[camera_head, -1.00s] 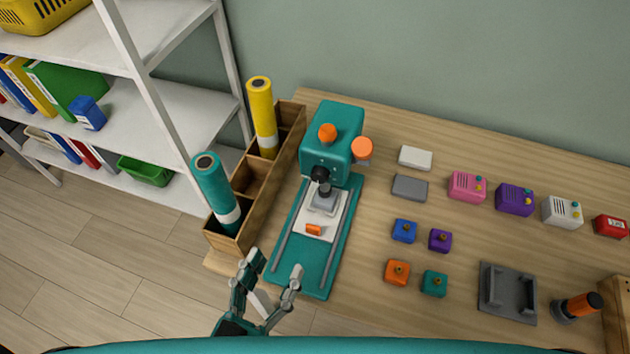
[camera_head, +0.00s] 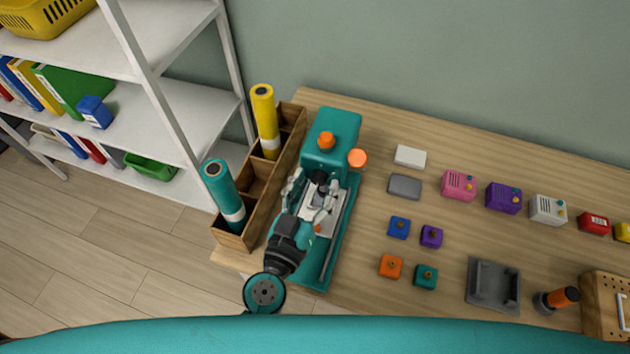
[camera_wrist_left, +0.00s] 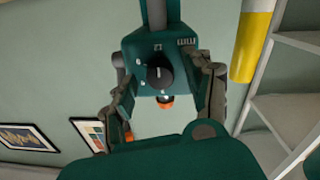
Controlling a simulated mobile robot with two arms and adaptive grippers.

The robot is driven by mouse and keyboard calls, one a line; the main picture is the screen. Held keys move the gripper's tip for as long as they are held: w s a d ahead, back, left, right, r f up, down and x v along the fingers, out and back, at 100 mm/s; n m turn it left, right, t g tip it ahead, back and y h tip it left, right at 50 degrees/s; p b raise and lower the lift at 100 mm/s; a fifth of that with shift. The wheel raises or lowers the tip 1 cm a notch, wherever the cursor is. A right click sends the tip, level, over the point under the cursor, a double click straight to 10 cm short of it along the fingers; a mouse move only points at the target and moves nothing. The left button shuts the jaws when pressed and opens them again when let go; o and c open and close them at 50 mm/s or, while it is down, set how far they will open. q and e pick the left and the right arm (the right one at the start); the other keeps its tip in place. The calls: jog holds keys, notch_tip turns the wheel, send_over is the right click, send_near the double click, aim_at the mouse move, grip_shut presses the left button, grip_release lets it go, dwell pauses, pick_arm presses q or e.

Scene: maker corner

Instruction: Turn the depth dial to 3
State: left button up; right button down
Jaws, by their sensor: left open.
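The teal machine (camera_head: 331,131) stands at the left part of the table, with an orange knob on top and an orange round knob at its right side. Its black depth dial (camera_wrist_left: 159,74) is on the front face in the left wrist view, with small white marks around it that are too small to read. My left gripper (camera_head: 311,196) is open in front of the machine, over its bed (camera_head: 340,235). In the left wrist view its fingers (camera_wrist_left: 163,85) stand on either side of the dial, apart from it. My right gripper is not in view.
A wooden bin (camera_head: 254,185) with a yellow roll (camera_head: 264,115) and a teal roll (camera_head: 218,185) stands close left of my left arm. Several small blocks and boxes, a grey tray (camera_head: 471,280) and an orange-handled tool (camera_head: 556,299) lie to the right.

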pick_arm(q)
grip_shut()
dwell(0.4)
